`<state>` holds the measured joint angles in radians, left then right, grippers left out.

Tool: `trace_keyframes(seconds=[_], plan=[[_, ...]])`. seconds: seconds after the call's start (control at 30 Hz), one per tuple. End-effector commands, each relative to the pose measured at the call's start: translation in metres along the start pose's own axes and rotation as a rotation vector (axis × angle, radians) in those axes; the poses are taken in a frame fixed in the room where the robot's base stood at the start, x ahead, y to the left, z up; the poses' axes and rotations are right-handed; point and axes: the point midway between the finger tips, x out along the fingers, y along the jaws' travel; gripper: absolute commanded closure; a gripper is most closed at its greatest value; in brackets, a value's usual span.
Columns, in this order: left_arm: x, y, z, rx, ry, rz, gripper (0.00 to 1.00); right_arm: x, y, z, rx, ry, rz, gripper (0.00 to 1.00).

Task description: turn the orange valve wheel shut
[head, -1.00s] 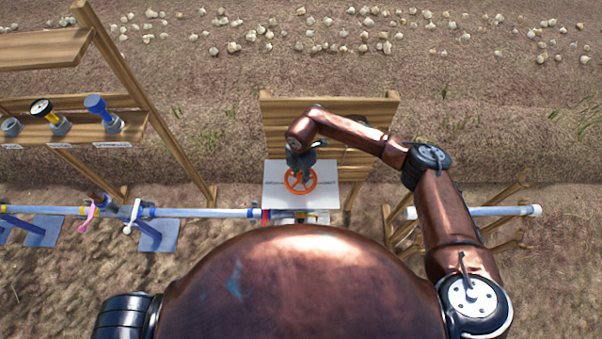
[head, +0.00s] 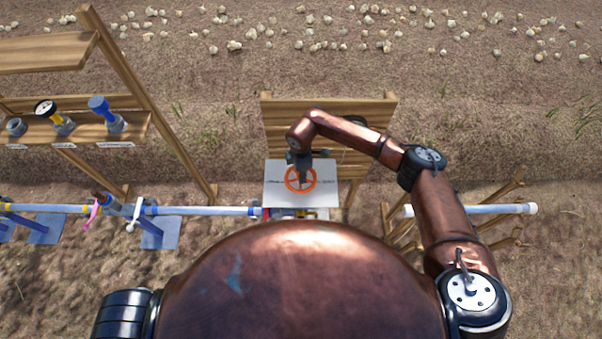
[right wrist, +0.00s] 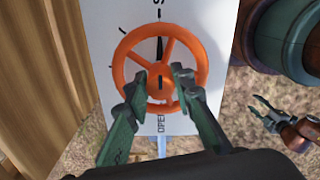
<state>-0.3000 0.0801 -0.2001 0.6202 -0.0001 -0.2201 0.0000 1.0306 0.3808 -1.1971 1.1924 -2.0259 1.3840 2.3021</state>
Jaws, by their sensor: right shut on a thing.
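The orange valve wheel (head: 300,191) is on a white panel (head: 325,196) in the middle of the head view. The wheel (right wrist: 203,70) shows large in the right wrist view. My right gripper (head: 300,166) reaches it from above; in the wrist view its two fingers (right wrist: 160,77) are shut on the wheel's hub and spokes at the centre. My left gripper (right wrist: 264,113) hangs empty with fingers apart at the right of the wrist view.
A wooden board (head: 330,97) stands behind the panel. A pipe (head: 205,211) runs left from it and another pipe piece (head: 480,209) lies on wooden stands at right. A wooden shelf (head: 130,131) with fittings stands at left. Several onions lie on the far soil.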

Motion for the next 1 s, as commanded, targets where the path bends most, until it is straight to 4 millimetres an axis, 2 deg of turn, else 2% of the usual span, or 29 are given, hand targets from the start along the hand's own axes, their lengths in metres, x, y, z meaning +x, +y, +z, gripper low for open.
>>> trace_keyframes(seconds=[0.3,0.33,0.57,0.87,1.0], plan=[[0.0,0.0,0.0,0.0,0.0,0.0,0.6,-0.002,0.002,0.0,0.003,0.001,0.004,1.0],[0.0,0.0,0.0,0.0,0.0,0.0,0.6,-0.002,0.002,0.0,0.003,0.001,0.004,0.76],[0.0,0.0,0.0,0.0,0.0,0.0,0.6,-0.001,0.001,0.0,0.001,0.0,0.002,0.6],[0.0,-0.002,0.002,-0.001,-0.002,-0.002,0.6,-0.002,0.001,0.0,0.0,0.0,0.001,0.6],[0.0,-0.001,0.001,-0.001,-0.001,-0.001,0.6,-0.016,0.002,0.0,-0.002,0.0,0.004,0.6]])
